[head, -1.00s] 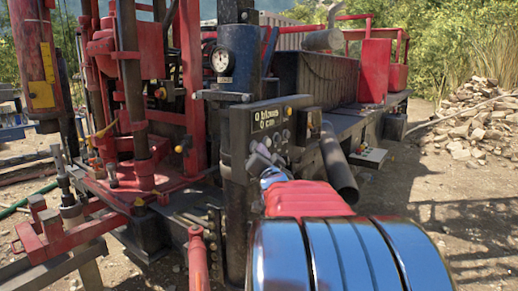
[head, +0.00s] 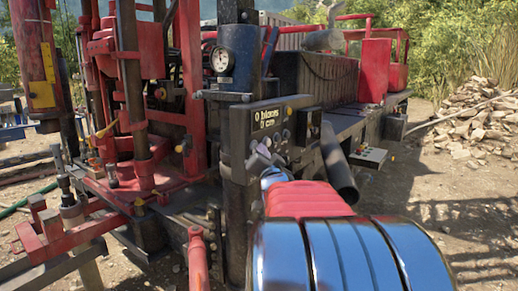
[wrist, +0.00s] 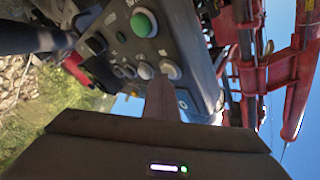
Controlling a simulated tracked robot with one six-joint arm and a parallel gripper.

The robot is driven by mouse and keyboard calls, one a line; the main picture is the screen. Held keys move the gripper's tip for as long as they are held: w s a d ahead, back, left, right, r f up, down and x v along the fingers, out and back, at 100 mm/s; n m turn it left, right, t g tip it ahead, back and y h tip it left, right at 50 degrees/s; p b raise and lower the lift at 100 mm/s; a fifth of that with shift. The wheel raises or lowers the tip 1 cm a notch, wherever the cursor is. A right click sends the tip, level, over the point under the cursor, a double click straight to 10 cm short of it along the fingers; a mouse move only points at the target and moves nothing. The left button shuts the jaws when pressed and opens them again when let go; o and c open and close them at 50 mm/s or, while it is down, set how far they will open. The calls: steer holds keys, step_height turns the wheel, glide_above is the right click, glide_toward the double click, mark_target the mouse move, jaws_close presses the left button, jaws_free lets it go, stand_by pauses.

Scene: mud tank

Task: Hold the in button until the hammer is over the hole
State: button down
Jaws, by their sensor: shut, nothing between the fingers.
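The control panel (head: 270,130) stands right of the red rig, its display reading "0 blows 0 cm". My gripper (head: 262,160) is at the panel's lower face, small and partly hidden by my arm. In the wrist view my gripper (wrist: 168,84) is shut and empty, its tip at a pale round button (wrist: 170,69). I cannot tell whether it presses the button or read which is the in button. A second pale button (wrist: 145,70) sits beside it. A red cylinder with a yellow scale, likely the hammer (head: 40,85), hangs at the far left. The hole is not clearly visible.
A large green button (wrist: 143,22) is on the panel too. A dark tube (head: 338,165) juts out right of the panel. A red post (head: 197,255) stands in front of the rig. Stones (head: 480,125) lie at the right; the ground there is open.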

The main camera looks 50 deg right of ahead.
steer(key=shift+s, duration=0.95)
steer(key=shift+d, duration=0.1)
steer(key=s, duration=0.5)
steer(key=shift+d, duration=0.2)
stand_by(0.4)
